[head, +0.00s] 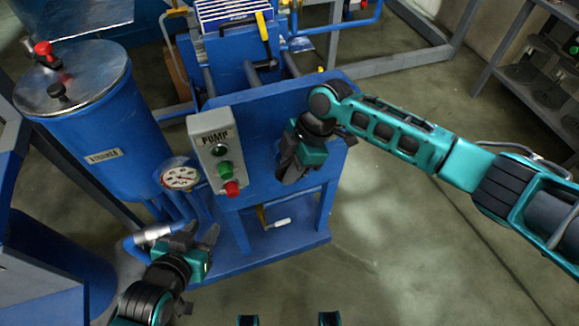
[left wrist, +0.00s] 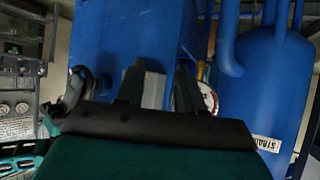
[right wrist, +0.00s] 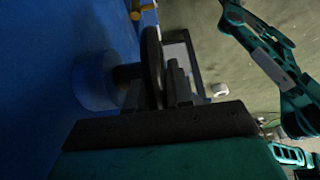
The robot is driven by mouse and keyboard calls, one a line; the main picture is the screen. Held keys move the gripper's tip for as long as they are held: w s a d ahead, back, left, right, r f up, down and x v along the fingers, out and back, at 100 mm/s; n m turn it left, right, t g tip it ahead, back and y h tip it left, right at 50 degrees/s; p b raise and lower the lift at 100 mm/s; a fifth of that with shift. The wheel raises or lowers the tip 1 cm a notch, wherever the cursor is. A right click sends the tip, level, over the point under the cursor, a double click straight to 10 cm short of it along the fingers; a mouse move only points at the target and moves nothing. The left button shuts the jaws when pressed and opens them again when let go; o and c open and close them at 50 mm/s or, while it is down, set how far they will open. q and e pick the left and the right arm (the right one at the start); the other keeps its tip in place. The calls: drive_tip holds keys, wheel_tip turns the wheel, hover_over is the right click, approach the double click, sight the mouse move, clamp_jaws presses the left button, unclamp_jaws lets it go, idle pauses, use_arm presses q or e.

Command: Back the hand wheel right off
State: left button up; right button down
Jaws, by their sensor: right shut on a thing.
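The hand wheel (right wrist: 152,62) shows in the right wrist view as a dark, thin disc seen nearly edge-on. It stands on a dark stem out of a round blue boss (right wrist: 96,80) on a blue wall. My right gripper (right wrist: 160,92) is shut on the wheel's rim. In the head view my right gripper (head: 287,172) is at the blue cabinet's front, right of the pump box, and hides the wheel. My left gripper (head: 204,234) is open and empty, low in front of the gauge; its parted fingers also show in the left wrist view (left wrist: 158,85).
The grey pump box (head: 213,150) with green and red buttons is close left of my right gripper. A gauge (head: 180,178) and blue pipes are near my left gripper. A blue tank (head: 100,125) stands at left. The floor at right is clear.

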use_arm(q)
drive_tip(key=shift+r, duration=0.15)
use_arm(e)
drive_tip(key=shift+r+h+p, duration=0.15)
drive_tip(key=shift+h+p, duration=0.25)
drive_tip(key=shift+p, duration=0.3)
drive_tip(key=shift+a+t+h+p, duration=0.1)
drive_tip(key=shift+t+h+p, duration=0.2)
drive_tip(key=shift+h+p, duration=0.4)
drive_tip(key=shift+p, duration=0.45)
drive_tip(key=shift+f+t+h+p, duration=0.2)
drive_tip(key=shift+t+h+p, duration=0.4)
drive_tip(key=shift+h, duration=0.6)
drive_tip(key=shift+f+h+p, duration=0.2)
drive_tip(key=shift+h+p, duration=0.2)
drive_tip(key=shift+h, duration=0.4)
use_arm(q)
drive_tip(key=r, duration=0.4)
drive_tip(key=shift+s+a+r, duration=0.15)
drive_tip(key=shift+s+a, duration=0.2)
drive_tip(key=shift+a, duration=0.05)
drive_tip(key=shift+w+r, duration=0.1)
drive_tip(key=shift+w, duration=0.15)
